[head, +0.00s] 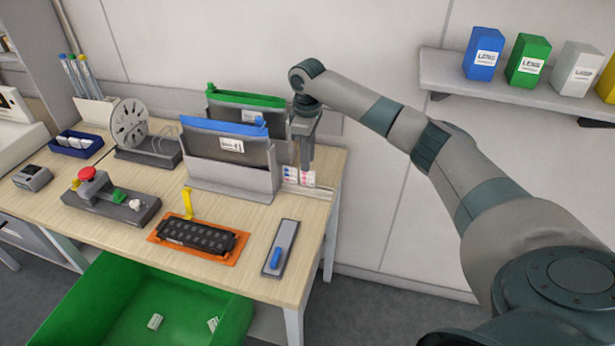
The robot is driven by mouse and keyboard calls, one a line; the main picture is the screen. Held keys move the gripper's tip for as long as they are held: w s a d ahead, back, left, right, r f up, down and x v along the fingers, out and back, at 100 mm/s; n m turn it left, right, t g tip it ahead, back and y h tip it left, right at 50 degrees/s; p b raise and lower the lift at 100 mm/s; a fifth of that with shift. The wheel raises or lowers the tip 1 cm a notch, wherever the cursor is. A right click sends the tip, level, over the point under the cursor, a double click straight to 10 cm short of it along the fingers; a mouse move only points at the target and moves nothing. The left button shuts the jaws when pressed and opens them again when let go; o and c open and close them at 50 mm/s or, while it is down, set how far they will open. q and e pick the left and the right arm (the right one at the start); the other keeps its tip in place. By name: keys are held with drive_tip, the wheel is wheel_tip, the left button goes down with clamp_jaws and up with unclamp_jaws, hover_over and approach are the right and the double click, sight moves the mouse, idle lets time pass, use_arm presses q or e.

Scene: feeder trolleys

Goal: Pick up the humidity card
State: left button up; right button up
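Small white cards with pink, red and blue marks (291,174) stand at the right rear of the table, beside the grey file holder; they look like humidity cards. My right gripper (306,166) points down right at these cards, its fingertips over or just in front of them. It covers part of them. The fingers appear close together from this angle, and I cannot tell whether they touch or hold a card. My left gripper is not in view.
The grey holder (230,180) with blue- and green-topped bags stands left of my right gripper. An orange tray (160,238), a grey plate with a blue handle (277,258) and a red-button box (105,207) lie in front. A green bin (110,300) is below. A shelf (510,90) holds coloured boxes.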

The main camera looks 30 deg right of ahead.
sight(307, 180)
drive_tip(key=shift+f, duration=0.5)
drive_tip(key=shift+d+f+p, duration=0.1)
drive_tip(key=shift+f+p, duration=0.4)
drive_tip(key=shift+p, duration=0.05)
drive_tip(key=f, duration=0.1)
drive_tip(key=f+p, duration=0.1)
drive_tip(key=f, duration=0.1)
drive_tip(key=shift+w+d, duration=0.1)
drive_tip(key=shift+w, duration=0.15)
drive_tip(key=shift+f+p, duration=0.35)
drive_tip(key=shift+f, duration=0.25)
clamp_jaws()
